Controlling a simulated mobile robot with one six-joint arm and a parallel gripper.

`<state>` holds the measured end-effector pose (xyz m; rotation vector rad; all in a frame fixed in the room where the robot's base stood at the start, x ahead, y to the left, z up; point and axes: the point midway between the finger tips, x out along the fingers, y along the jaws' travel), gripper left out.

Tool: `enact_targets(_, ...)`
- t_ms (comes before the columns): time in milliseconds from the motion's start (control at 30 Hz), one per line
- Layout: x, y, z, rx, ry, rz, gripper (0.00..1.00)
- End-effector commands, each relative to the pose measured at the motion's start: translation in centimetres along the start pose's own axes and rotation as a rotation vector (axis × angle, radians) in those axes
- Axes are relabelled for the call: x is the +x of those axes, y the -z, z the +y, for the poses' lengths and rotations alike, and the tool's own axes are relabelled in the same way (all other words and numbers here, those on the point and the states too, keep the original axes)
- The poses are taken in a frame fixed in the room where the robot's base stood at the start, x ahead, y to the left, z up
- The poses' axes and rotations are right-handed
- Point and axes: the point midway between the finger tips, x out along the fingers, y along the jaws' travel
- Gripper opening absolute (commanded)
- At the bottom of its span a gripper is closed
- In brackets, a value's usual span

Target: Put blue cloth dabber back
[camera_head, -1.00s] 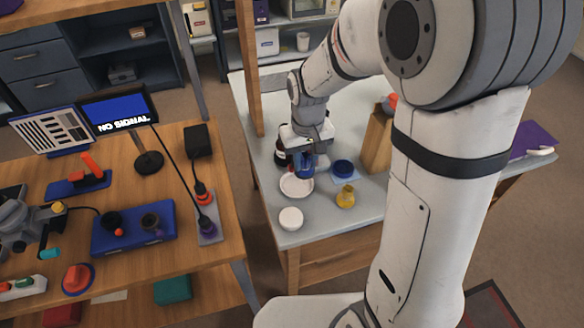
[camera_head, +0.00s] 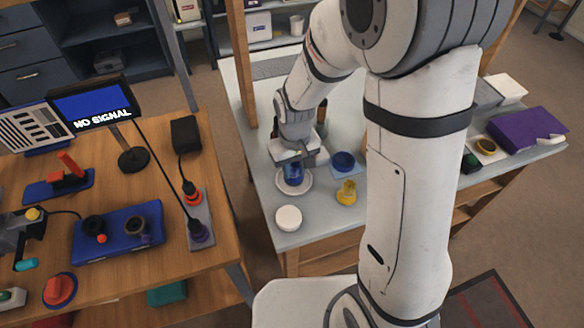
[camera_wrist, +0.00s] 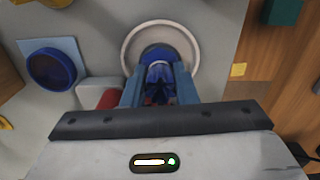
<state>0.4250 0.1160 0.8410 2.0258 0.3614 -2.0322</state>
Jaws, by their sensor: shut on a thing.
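The blue cloth dabber (camera_head: 293,176) is between the fingers of my gripper (camera_head: 293,166), which is shut on it. In the wrist view the dabber (camera_wrist: 158,73) shows between the two fingertips (camera_wrist: 160,88). A white round dish (camera_head: 305,187) is directly under the dabber, and its rim (camera_wrist: 133,36) rings the dabber in the wrist view. The dabber overlaps the middle of the dish. I cannot tell whether it touches the dish.
A blue round pot (camera_head: 343,160) on a light blue pad stands right of the dish. A yellow bottle (camera_head: 346,192) and a white round lid (camera_head: 288,217) stand nearer the front edge. A dark bottle (camera_head: 322,112) is behind my gripper. Bare grey tabletop (camera_head: 320,222) lies in front.

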Motion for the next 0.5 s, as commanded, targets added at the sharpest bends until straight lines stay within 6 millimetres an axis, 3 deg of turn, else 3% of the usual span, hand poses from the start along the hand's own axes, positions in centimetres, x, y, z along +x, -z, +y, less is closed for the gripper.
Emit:
enact_targets(400, 0.77, 0.02, -0.05, -0.001, 0.000, 0.001, 0.05)
enact_targets(433, 0.67, 0.03, -0.05, -0.001, 0.000, 0.001, 0.27)
enact_targets(500, 0.60, 0.03, -0.06, -0.001, 0.000, 0.001, 0.33)
